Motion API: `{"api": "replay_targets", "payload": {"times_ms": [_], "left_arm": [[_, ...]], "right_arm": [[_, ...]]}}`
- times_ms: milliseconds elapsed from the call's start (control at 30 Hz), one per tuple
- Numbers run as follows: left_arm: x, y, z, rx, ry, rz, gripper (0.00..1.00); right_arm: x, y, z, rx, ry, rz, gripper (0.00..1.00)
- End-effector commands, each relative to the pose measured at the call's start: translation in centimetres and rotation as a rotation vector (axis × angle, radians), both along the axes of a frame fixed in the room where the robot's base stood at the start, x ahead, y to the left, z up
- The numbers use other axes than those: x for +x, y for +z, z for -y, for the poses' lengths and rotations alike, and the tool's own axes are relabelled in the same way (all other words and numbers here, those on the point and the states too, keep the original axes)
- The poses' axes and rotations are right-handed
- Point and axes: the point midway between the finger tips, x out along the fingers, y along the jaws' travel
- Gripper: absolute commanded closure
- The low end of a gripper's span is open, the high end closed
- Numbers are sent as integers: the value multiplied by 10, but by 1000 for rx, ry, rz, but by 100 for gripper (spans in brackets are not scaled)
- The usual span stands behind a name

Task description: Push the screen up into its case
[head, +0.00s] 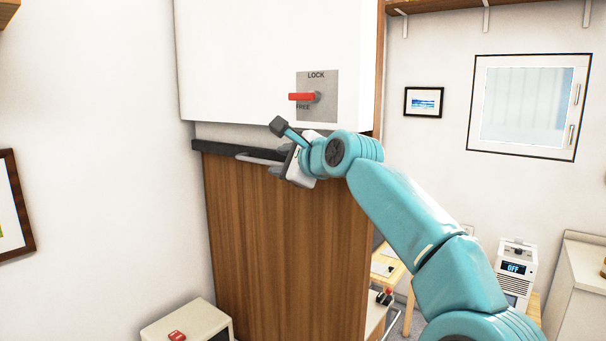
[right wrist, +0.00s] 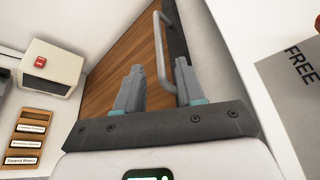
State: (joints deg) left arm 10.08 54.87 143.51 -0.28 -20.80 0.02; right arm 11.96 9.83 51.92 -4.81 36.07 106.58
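The white case (head: 270,60) is fixed high on the wall. A narrow grey-white strip of the screen (head: 225,131) shows below it, ending in a black bottom bar (head: 215,149) with a metal loop handle (head: 252,157). The handle also shows in the right wrist view (right wrist: 160,45). My right gripper (head: 279,161) is at the handle's right end. In the right wrist view its fingers (right wrist: 158,85) are apart, with the handle bar close to the right finger; I cannot tell whether they touch. My left gripper is out of view.
A brown wood panel (head: 270,240) stands below the bar. A cream box with a red switch (head: 185,325) is at lower left. A window (head: 525,105) is at right.

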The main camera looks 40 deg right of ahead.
Motion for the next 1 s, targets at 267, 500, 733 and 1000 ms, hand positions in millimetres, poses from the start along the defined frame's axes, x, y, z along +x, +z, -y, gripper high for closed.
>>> {"api": "replay_targets", "payload": {"times_ms": [267, 500, 733, 1000], "left_arm": [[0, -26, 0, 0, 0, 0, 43], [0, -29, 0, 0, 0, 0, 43], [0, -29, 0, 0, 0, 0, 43], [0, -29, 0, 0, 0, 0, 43]], "right_arm": [[-65, 12, -13, -1, 1, 3, 62], [-86, 19, -18, -1, 1, -1, 62], [-87, 19, -18, 0, 0, -2, 62], [-82, 13, -19, 0, 5, -15, 100]]}}
